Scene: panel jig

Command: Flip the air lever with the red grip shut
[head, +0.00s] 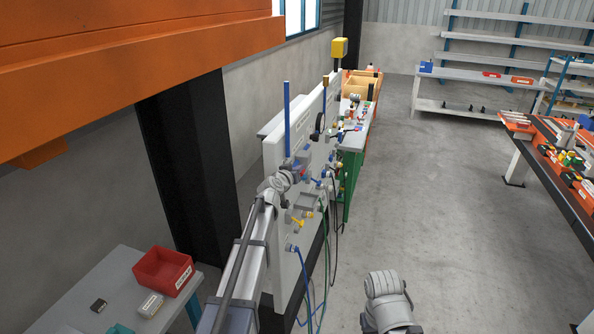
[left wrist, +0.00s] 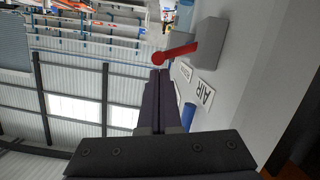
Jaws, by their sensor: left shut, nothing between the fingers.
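The air lever with the red grip (left wrist: 177,52) shows in the left wrist view as a red bar with a round end, beside a grey block on the panel. A label reading AIR (left wrist: 204,95) is on the panel next to it. My left gripper (left wrist: 160,73) is shut and empty, its fingertips close to the round end of the red grip. I cannot tell whether they touch. In the head view my left gripper (head: 303,170) is at the panel (head: 275,160), small and partly hidden among its fittings. My right gripper is not in view.
Blue, green and black hoses hang from the panel's lower part. A yellow lever (head: 297,220) sits below my left gripper. A red bin (head: 163,270) stands on a grey table at lower left. A green workbench (head: 350,175) stands beyond the panel; the floor on the right is open.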

